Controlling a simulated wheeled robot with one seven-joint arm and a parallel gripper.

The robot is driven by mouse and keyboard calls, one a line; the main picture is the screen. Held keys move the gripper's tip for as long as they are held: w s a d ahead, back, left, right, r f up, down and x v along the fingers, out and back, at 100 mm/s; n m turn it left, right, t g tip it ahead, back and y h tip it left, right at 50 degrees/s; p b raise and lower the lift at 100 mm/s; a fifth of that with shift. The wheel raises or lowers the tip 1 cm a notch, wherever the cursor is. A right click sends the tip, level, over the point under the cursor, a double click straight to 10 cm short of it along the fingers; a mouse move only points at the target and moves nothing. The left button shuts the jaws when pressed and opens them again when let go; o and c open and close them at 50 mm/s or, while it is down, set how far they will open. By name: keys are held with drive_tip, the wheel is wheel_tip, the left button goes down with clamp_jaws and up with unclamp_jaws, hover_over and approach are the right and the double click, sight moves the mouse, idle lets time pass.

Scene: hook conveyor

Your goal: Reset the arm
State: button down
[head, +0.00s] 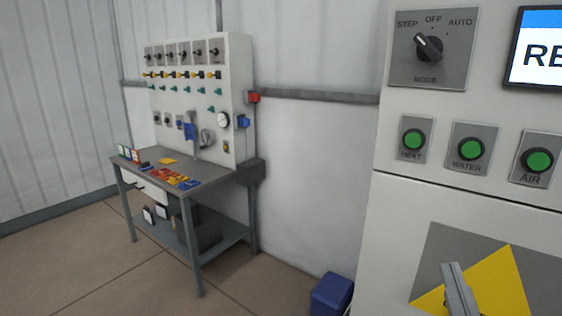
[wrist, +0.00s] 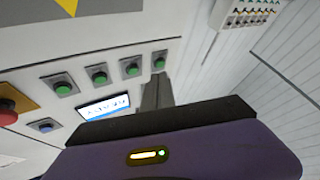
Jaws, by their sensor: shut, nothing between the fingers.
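My gripper (wrist: 158,80) shows in the wrist view as dark grey fingers past the purple wrist housing (wrist: 175,150). The fingers are closed together with nothing between them. They stand in front of the white control cabinet, close to the right end of a screen; I cannot tell whether they touch anything.
The white control cabinet (head: 385,220) fills the right of the head view, with a mode knob (head: 429,47), green buttons (head: 470,149) and a grey lever (head: 458,290). A workbench (head: 220,180) stands at left. A blue bin (head: 331,295) sits beside the cabinet.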

drive_tip(key=s+a+f+m+g+y, duration=0.1)
drive_tip(key=s+f+g, duration=0.3)
drive_tip(key=s+f, duration=0.7)
drive_tip(key=s+a+f+m+g+y, duration=0.1)
drive_tip(key=s+f+g, duration=0.3)
drive_tip(key=s+f, duration=0.8)
drive_tip(key=s+a+m, duration=0.1)
drive_tip(key=s, duration=0.5)
drive_tip(key=shift+s+f, duration=0.15)
drive_tip(key=shift+f, duration=0.1)
drive_tip(key=c, duration=2.2)
unclamp_jaws()
